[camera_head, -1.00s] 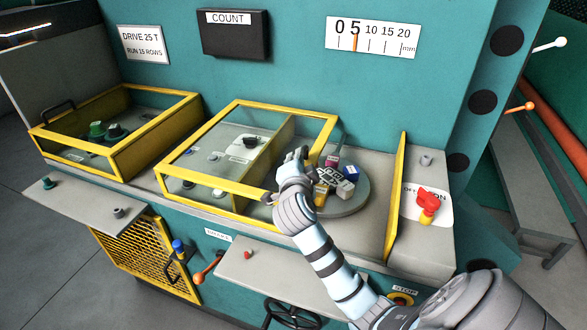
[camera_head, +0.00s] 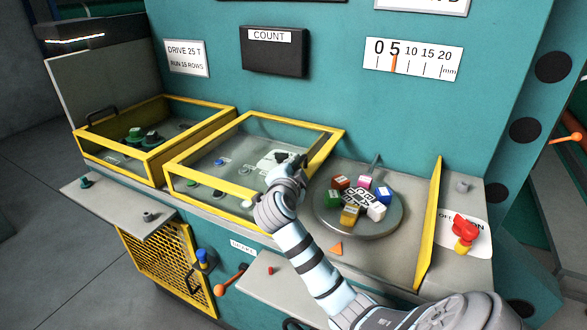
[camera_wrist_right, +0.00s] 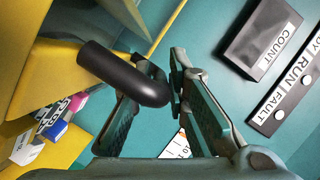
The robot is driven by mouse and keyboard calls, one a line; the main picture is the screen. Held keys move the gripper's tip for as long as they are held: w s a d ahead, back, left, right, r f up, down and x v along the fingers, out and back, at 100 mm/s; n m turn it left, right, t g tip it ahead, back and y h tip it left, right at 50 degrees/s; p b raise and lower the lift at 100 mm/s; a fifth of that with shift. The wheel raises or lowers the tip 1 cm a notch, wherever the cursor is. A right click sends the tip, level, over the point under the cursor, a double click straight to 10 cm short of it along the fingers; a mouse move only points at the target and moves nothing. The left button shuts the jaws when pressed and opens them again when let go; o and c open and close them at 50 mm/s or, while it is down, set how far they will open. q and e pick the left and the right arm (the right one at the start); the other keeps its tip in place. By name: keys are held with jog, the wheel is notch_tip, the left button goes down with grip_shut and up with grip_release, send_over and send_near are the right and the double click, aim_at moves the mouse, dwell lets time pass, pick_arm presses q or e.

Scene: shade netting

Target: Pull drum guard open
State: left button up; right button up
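The guard (camera_head: 256,121) is a yellow-framed, clear-topped cover on the grey bench, in the middle of the head view. My right gripper (camera_head: 292,168) is at its right side. In the right wrist view a black bent handle (camera_wrist_right: 115,70) on yellow framing passes between the fingers of my right gripper (camera_wrist_right: 165,85). The fingers look closed around it, though part of the contact is hidden. A round grey turntable (camera_head: 386,224) with several coloured cubes lies uncovered to the right of the guard. My left gripper is not in view.
A second yellow-framed guard (camera_head: 192,101) stands close on the left, with a narrow gap between. A yellow upright plate (camera_head: 434,225) and red switch (camera_head: 466,229) are right of the turntable. The teal wall carries a COUNT box (camera_head: 295,52) and millimetre scale (camera_head: 413,62).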

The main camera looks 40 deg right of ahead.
jog(key=shift+o, duration=1.1)
jog(key=v, duration=1.2)
jog(key=shift+r, duration=0.1)
